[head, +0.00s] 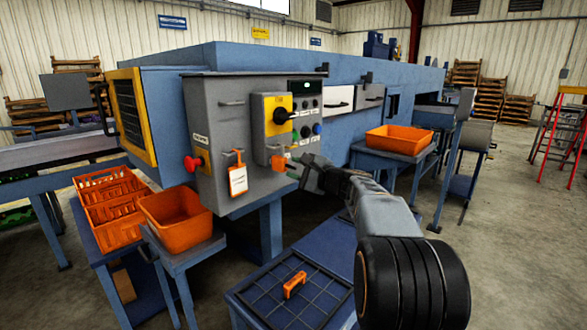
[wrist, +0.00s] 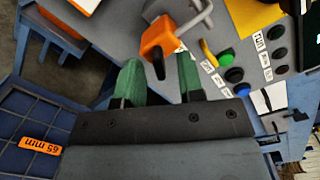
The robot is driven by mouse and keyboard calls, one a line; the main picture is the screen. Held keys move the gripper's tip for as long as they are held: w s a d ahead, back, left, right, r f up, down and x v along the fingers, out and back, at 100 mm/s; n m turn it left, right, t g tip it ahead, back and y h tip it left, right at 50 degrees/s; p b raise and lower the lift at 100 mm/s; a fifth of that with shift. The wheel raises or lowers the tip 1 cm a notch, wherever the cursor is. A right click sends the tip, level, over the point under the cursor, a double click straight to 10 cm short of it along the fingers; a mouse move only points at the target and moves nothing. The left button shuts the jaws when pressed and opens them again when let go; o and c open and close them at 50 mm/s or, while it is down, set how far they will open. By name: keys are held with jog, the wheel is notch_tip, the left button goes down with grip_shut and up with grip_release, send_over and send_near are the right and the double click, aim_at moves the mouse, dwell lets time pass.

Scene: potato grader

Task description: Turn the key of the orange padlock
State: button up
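The orange padlock (wrist: 160,36) hangs from a grey shackle on the grey control cabinet. In the wrist view a dark key (wrist: 158,66) sticks out of its near end. In the head view the padlock (head: 278,162) shows small, just left of my gripper (head: 293,169). My gripper (wrist: 158,74) has two green fingers spread apart, one on each side of the key in the picture. It is open, with nothing held. The fingertips look close to the key; whether either touches it I cannot tell.
The cabinet (head: 215,120) carries a red knob (head: 193,163), a black rotary switch (head: 281,115), push-buttons and an orange-framed tag (head: 238,181) left of the padlock.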

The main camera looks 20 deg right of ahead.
jog(key=shift+w+a, duration=0.3)
jog(key=shift+w, duration=0.15)
jog(key=shift+c, duration=0.3)
grip_shut()
